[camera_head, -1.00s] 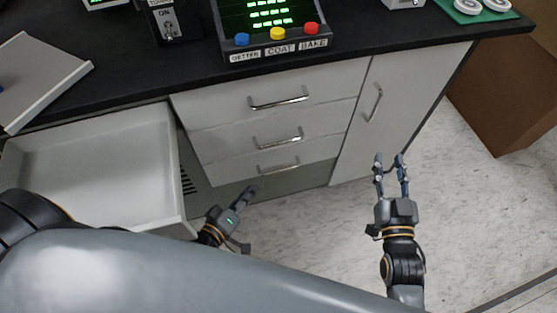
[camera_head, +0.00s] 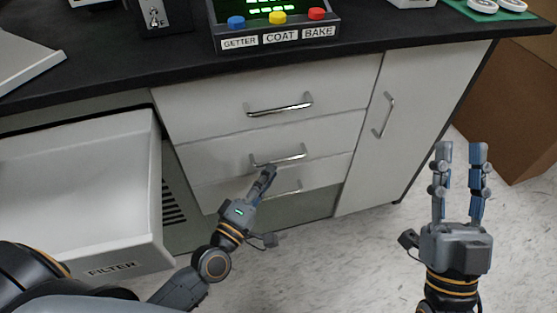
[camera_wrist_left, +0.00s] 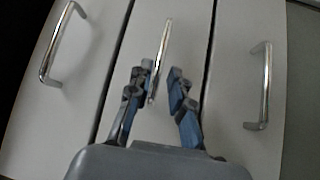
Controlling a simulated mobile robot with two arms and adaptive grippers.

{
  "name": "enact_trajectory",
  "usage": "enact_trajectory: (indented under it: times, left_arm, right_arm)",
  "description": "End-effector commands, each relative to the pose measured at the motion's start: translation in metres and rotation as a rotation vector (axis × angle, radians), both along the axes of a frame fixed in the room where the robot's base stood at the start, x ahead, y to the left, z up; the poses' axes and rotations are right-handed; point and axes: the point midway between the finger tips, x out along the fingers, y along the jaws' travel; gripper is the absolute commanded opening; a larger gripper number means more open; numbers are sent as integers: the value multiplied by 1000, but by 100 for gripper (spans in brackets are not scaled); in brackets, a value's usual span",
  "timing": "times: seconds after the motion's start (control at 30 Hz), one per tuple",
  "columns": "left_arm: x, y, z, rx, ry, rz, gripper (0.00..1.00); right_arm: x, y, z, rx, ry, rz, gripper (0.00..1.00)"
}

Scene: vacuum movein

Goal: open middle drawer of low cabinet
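The low cabinet (camera_head: 240,85) has a column of three shut drawers. The middle drawer (camera_head: 215,160) has a silver bar handle (camera_head: 290,155). My left gripper (camera_head: 268,171) is just in front of that handle, seen from above. In the left wrist view its two fingers (camera_wrist_left: 160,78) are apart, with the middle handle (camera_wrist_left: 163,45) between them, nearer the left finger. I cannot tell whether they touch it. My right gripper (camera_head: 460,150) is open and empty, right of the cabinet and well apart from it.
A pulled-out drawer labelled FILTER (camera_head: 112,267) stands left of my left gripper. The top drawer handle (camera_head: 279,106) and bottom drawer handle (camera_head: 290,189) are close by. A cabinet door (camera_head: 372,155) is to the right. A black counter (camera_head: 110,70) overhangs. A brown box (camera_head: 520,120) stands at right.

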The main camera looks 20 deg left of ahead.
Motion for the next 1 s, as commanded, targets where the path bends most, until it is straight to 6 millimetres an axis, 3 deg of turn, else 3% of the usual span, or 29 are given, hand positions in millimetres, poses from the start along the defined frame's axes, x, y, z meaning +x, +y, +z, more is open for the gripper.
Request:
enact_trajectory:
  times: [0.1,0.33,0.7,0.8,1.0]
  left_arm:
    - [23,-4,4,-2,-4,3,20]
    - [49,-9,6,0,-1,2,20]
    - [53,-11,7,2,1,0,20]
    - [53,-11,7,2,1,0,0]
    - [53,-11,6,2,1,0,0]
  right_arm:
    - [-2,0,2,5,-14,1,33]
    - [-4,-1,4,9,-31,1,33]
    - [-4,-1,5,10,-36,1,33]
    - [-4,-1,5,10,-36,1,33]
    - [-4,0,4,10,-33,2,33]
